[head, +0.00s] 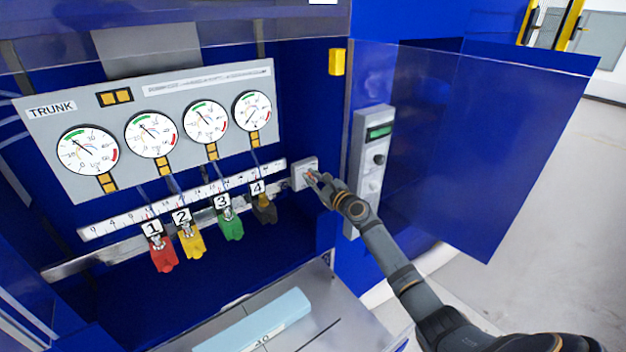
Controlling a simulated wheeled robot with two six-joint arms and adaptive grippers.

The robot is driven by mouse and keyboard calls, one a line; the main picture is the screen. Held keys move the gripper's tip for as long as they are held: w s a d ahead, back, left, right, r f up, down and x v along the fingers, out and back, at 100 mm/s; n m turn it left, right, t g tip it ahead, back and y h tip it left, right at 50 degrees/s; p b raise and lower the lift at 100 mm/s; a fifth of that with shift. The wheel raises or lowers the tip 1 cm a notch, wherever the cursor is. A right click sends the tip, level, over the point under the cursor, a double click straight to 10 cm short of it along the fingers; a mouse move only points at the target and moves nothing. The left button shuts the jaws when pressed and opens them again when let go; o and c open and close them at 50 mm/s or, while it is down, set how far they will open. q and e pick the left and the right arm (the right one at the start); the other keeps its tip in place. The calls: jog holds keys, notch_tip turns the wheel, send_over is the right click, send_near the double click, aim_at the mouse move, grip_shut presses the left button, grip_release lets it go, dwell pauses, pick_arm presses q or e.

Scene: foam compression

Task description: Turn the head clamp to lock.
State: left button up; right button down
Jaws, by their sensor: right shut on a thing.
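The head clamp looks to be the small grey block (305,173) at the right end of the rail, beside the black holder marked 4. My right gripper (314,178) is at the front of this block, shut on a small part there. The fingers hide most of that part, and a bit of orange shows between them. I cannot tell which way the clamp is turned. My left gripper is not in view.
A gauge panel (60,128) marked TRUNK stands behind the rail. Red (163,256), yellow (192,243), green (232,227) and black holders hang below the ruler (128,222). A pale blue foam block (255,325) lies in front. A clear blue door (480,150) stands open at right.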

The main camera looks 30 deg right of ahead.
jog(key=shift+a+f+n+b, duration=0.15)
jog(key=shift+n+b, duration=0.2)
jog(key=shift+n, duration=0.6)
jog(key=shift+a+f+n+b, duration=0.1)
jog(key=shift+n+b, duration=0.2)
jog(key=shift+n, duration=0.65)
jog(key=c, duration=1.4)
grip_release()
jog(key=shift+s, duration=0.1)
jog(key=s, duration=0.5)
jog(key=s+d, duration=0.1)
jog(key=s, duration=0.1)
jog(key=shift+s, duration=0.2)
